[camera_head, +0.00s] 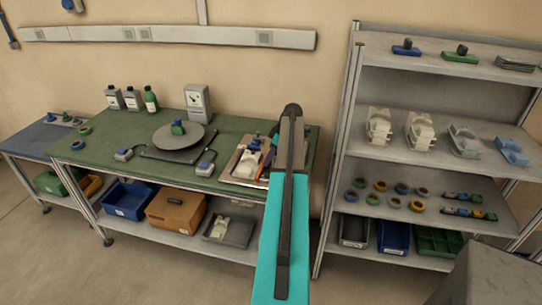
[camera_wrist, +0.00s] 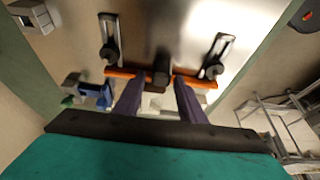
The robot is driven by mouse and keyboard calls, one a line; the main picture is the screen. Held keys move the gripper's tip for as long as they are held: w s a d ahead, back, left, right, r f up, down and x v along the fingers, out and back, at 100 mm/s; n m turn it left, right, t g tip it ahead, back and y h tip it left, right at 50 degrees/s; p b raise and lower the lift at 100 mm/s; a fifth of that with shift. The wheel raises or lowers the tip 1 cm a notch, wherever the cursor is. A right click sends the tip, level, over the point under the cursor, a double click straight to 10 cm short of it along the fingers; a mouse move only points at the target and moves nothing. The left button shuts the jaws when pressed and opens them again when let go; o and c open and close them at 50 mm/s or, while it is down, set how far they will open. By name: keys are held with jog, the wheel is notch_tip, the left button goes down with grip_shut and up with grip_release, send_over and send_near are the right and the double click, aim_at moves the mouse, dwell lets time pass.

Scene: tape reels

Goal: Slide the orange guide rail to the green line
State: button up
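The orange guide rail (camera_wrist: 132,73) lies across a pale metal plate (camera_wrist: 158,30) in the wrist view, with a dark knob (camera_wrist: 161,70) at its middle. Dark slotted brackets (camera_wrist: 109,40) stand at both ends of the rail. My gripper (camera_wrist: 158,88) is open; its two purple fingers are apart, just on the near side of the rail, one to each side of the knob. I cannot tell whether they touch the rail. In the head view a small part of the rail (camera_head: 266,170) shows left of my arm, which hides the rest. I cannot make out the green line.
The green bench (camera_head: 95,152) also carries a turntable (camera_head: 178,137), a gauge (camera_head: 198,101) and bottles. A white part (camera_head: 248,163) sits on the tray beside the rail. A shelf rack (camera_head: 345,145) with parts stands close to the right of my arm.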

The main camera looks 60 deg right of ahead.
grip_shut()
jog(key=shift+w+f+b, duration=0.1)
jog(key=shift+w+b, duration=0.05)
jog(key=shift+b, duration=0.35)
jog(key=shift+w, duration=0.15)
jog(key=shift+o, duration=1.3)
grip_release()
jog(key=shift+a, duration=0.1)
